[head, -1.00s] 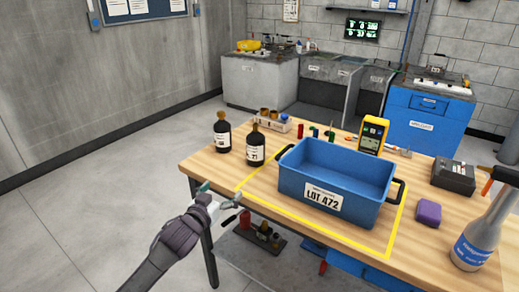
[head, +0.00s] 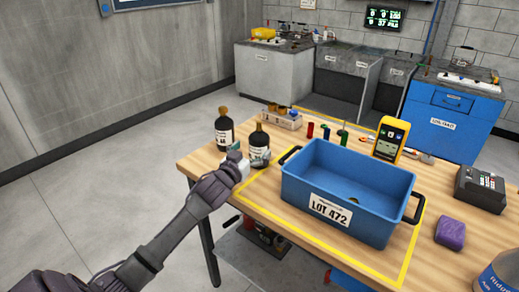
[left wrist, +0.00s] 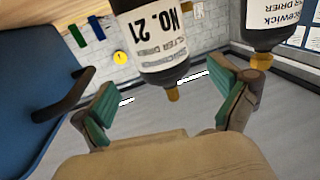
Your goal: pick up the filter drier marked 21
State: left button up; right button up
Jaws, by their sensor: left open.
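The filter drier marked 21 (left wrist: 160,45) is a dark bottle with a white label reading "NO. 21" and an amber cap. It appears upside down in the left wrist view, between the lines of the two fingers. In the head view it seems to be the right one of two dark bottles (head: 259,147), upright on the table. My left gripper (head: 247,160) is open at the table's left edge, close in front of this bottle. Its green-padded fingers (left wrist: 172,105) show apart and empty; I cannot tell whether they touch it. My right gripper is not in view.
A second dark bottle (head: 224,128) stands just left of the marked one. A blue tote labelled LOT 472 (head: 330,209) is close on the right.

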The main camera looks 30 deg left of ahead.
aim_at(259, 138)
pick_arm(q)
jog(key=shift+w+a+r, duration=0.15)
jog(key=shift+w, duration=0.35)
jog(key=w, duration=0.3)
jog(key=shift+w+a+p, duration=0.25)
jog(key=shift+a+p, duration=0.05)
jog(key=shift+a, duration=0.05)
jog(key=shift+w, duration=0.5)
jog(key=shift+c, duration=0.8)
jog(key=c, duration=1.6)
jog(key=shift+r, duration=0.15)
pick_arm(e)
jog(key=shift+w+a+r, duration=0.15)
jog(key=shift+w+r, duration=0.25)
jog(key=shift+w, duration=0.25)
